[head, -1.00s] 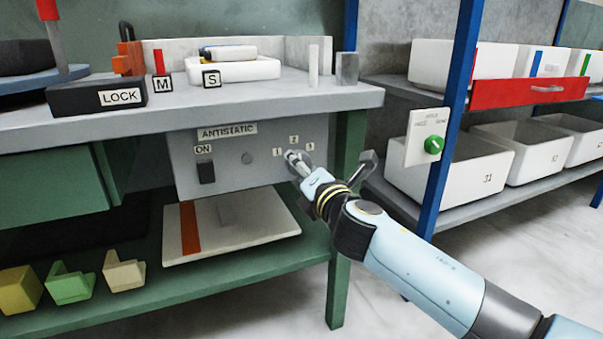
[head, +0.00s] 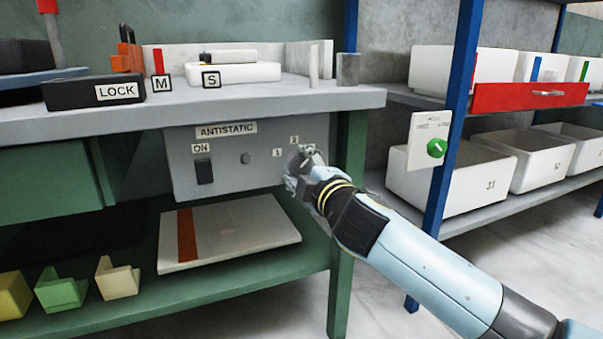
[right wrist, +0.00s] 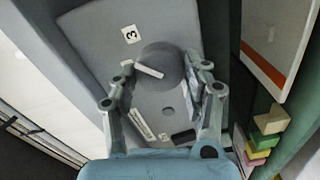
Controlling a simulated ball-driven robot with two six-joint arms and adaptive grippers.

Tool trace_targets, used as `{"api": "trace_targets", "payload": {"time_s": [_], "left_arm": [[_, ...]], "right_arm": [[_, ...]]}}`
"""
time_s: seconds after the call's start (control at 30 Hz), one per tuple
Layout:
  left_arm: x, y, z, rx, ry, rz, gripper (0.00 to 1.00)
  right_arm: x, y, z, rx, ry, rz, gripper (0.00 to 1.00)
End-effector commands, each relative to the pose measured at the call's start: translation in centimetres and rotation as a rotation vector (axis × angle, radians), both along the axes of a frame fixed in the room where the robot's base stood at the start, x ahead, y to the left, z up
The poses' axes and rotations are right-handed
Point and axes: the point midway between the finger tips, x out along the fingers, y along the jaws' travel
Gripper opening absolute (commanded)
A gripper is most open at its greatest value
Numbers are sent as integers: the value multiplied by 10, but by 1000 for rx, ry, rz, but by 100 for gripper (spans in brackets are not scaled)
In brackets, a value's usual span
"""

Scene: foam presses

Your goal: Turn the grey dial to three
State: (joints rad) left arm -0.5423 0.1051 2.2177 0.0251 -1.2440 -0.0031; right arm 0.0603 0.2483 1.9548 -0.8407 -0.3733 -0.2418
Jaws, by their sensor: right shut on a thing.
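The grey dial (right wrist: 165,60) is a round knob with a white pointer bar on the grey panel (right wrist: 90,25). In the right wrist view the bar's outer end lies toward a small label, partly covered by a finger, below the label 3 (right wrist: 130,34). In the head view the dial is mostly hidden behind my right gripper (head: 297,165), by the labels 1 (head: 277,153) and 2 (head: 294,140). My right gripper's fingers stand on both sides of the dial, shut on it. My left gripper is not in view.
The panel also holds a black ON switch (head: 204,171) and a small round button (head: 245,158). The green bench leg (head: 346,220) stands close right of my right gripper. A white plate with a green knob (head: 436,148) is on the blue rack post. A white board (head: 265,228) lies below.

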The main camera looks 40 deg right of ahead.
Motion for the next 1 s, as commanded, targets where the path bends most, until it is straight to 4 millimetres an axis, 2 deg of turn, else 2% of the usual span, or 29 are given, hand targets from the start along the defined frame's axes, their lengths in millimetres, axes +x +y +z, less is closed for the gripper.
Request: {"api": "trace_targets", "payload": {"time_s": [0.4,1.0], "left_arm": [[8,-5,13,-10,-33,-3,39],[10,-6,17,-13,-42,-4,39]], "right_arm": [[0,-1,-2,218,-48,-2,15],[-1,-1,-1,263,-59,-2,15]]}}
